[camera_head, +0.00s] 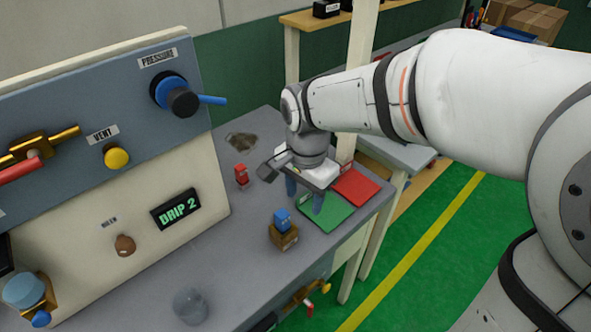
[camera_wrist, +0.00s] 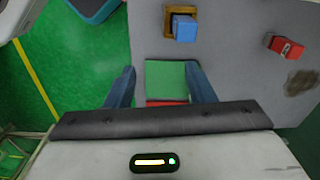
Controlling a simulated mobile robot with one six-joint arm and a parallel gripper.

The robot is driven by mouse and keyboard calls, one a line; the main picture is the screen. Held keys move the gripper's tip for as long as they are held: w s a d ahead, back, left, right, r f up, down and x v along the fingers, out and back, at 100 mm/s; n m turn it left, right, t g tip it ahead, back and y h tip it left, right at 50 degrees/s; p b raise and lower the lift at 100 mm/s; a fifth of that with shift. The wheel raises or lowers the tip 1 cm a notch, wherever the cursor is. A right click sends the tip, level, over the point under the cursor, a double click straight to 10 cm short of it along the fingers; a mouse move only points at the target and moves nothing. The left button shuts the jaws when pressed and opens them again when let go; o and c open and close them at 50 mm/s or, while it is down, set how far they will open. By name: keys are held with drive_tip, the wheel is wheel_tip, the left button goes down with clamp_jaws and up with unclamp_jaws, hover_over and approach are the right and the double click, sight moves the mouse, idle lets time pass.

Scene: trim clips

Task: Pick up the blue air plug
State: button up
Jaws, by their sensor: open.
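The blue air plug (camera_head: 282,220) sits in a small brown wooden block (camera_head: 284,238) on the grey bench in the head view. In the wrist view the plug (camera_wrist: 184,28) shows at the top, with the wooden holder (camera_wrist: 168,22) around its left side. My gripper (camera_head: 305,196) is open and empty above the green mat (camera_head: 324,216). Its two blue fingers (camera_wrist: 161,88) are spread apart in the wrist view, with the green mat between them. The gripper is apart from the plug, behind and to the right of it in the head view.
A red mat (camera_head: 356,186) lies beside the green one. A clear cup (camera_head: 190,306) stands at the front. The panel with a blue pressure knob (camera_head: 178,95) rises at the left.

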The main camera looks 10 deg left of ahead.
sight(282, 214)
drive_tip(key=shift+m, duration=0.7)
drive_tip(key=a, duration=0.4)
drive_tip(key=shift+s+a+f, duration=0.15)
drive_tip(key=shift+a+f, duration=0.1)
drive_tip(key=shift+f, duration=0.15)
wheel_tip(282, 214, down, 7)
drive_tip(key=shift+f+p, duration=0.1)
drive_tip(key=shift+p, duration=0.55)
clamp_jaws()
